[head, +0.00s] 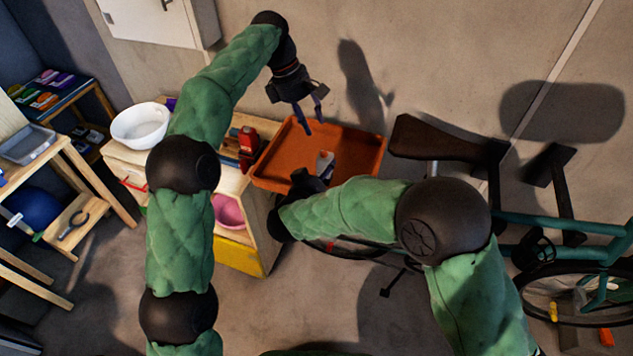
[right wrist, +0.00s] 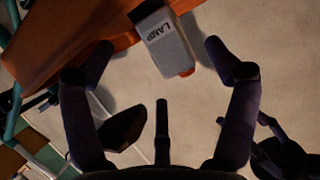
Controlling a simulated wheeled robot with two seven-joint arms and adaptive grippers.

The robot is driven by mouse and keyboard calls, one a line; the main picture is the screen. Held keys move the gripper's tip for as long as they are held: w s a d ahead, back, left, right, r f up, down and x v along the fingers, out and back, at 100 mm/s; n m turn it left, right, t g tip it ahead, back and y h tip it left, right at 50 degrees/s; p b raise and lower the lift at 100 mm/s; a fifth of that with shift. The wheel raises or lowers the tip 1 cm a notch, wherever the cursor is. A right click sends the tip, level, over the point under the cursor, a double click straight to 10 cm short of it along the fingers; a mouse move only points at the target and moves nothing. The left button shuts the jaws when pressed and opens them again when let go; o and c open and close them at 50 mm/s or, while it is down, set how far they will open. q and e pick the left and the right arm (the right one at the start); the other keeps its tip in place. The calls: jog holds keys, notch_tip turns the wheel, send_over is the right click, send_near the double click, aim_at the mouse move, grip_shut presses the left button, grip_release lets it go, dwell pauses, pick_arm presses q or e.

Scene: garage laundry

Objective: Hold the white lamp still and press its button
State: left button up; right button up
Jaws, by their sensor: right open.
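The white lamp (head: 325,160) shows in the head view at the orange tray, partly hidden by my right arm. In the right wrist view the lamp (right wrist: 163,42) is a pale block marked "LAMP", with a small orange-red piece (right wrist: 187,72) at its near end. My right gripper (right wrist: 160,50) is open, with its fingers spread on either side of the lamp's near end and no visible contact. In the head view, the right gripper (head: 303,183) is mostly hidden by its own arm. My left gripper (head: 313,124) is above the tray, fingers apart and empty, beyond the lamp.
The orange tray (head: 278,158) stands beside a wooden cabinet (head: 255,210) with a red bottle (head: 248,140) and a white bowl (head: 140,124). A bicycle (head: 560,225) is at the right. A wooden shelf (head: 75,165) stands at the left. The wall is close behind the tray.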

aim_at(325, 168)
jog(key=shift+x, duration=3.15)
jog(key=shift+f, duration=0.1)
jog(key=shift+c, duration=0.3)
jog(key=shift+s, duration=0.1)
jog(key=c, duration=1.3)
pick_arm(q)
grip_shut()
